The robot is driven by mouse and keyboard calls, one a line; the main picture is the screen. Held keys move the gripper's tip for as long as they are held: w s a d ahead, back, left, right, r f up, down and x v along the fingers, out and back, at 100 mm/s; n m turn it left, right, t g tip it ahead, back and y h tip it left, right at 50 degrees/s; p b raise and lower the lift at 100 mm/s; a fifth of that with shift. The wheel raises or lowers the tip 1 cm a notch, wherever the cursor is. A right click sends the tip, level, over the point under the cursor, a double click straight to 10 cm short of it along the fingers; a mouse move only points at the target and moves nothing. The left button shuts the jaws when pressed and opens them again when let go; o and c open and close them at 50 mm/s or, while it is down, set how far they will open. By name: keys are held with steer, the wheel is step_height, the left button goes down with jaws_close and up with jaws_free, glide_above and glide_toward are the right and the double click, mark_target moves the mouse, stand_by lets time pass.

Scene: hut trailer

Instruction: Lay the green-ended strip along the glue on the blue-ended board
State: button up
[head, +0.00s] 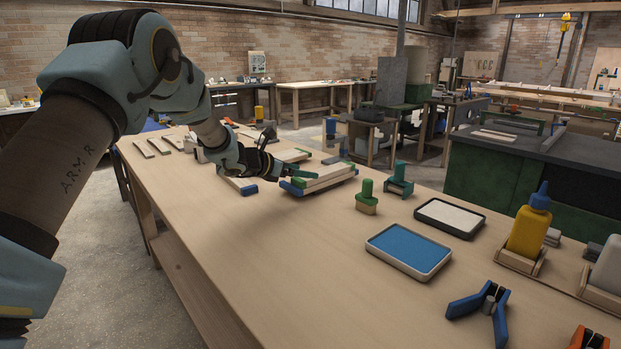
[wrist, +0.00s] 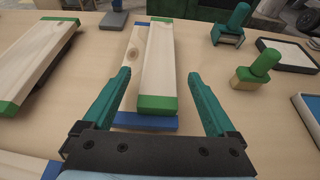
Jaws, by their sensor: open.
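The green-ended strip (wrist: 158,68) is pale wood with green ends. It lies on top of the blue-ended board (wrist: 130,60), roughly lengthwise but offset to the right, so a band of board shows on its left. Its near green end stops short of the board's near blue end. The pair also shows in the head view, as the strip (head: 325,173) over the board (head: 293,189). My gripper (wrist: 160,73) is open, with one teal finger on each side of the strip and gaps between. Glue is not visible; the strip covers much of the board's top.
Another green-ended strip (wrist: 38,62) lies to the left, with another blue-ended board (wrist: 25,164) at the lower left. A green-handled stamp-like tool (head: 366,196), a teal clamp-like tool (head: 399,180), a blue tray (head: 408,250) and a yellow bottle (head: 530,225) stand to the right.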

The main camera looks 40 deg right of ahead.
steer(key=b+v, duration=0.1)
steer(key=v, duration=0.5)
steer(key=shift+a, duration=0.35)
steer(key=w+a+r+n+t+y, duration=0.1)
steer(key=w+a+n+t+y, duration=0.1)
steer(key=w+a+n+t, duration=0.4)
steer(key=w+a+n+t+y, duration=0.1)
steer(key=w+a+n+y, duration=0.1)
steer(key=w+a+n, duration=0.7)
steer(key=s+a+f+n+t+y, duration=0.15)
steer(key=a+n+y, duration=0.25)
steer(key=a+n, duration=1.15)
steer(key=s+a+f+n+g+y, duration=0.15)
steer(key=s+a+n, duration=0.4)
steer(key=a, duration=0.55)
steer(key=s+a+f+n+g+y, duration=0.1)
steer(key=s+a+f+n+y, duration=0.15)
steer(key=s+a+n, duration=0.55)
steer(key=s+a+f+n+g+y, duration=0.1)
steer(key=s+a+n+g, duration=0.2)
steer(key=s+a+n, duration=0.5)
steer(key=shift+s+a+f+n+g, duration=0.25)
steer(key=shift+s+f+n+g, duration=0.05)
steer(key=shift+s+n, duration=0.5)
steer(key=shift+r, duration=0.1)
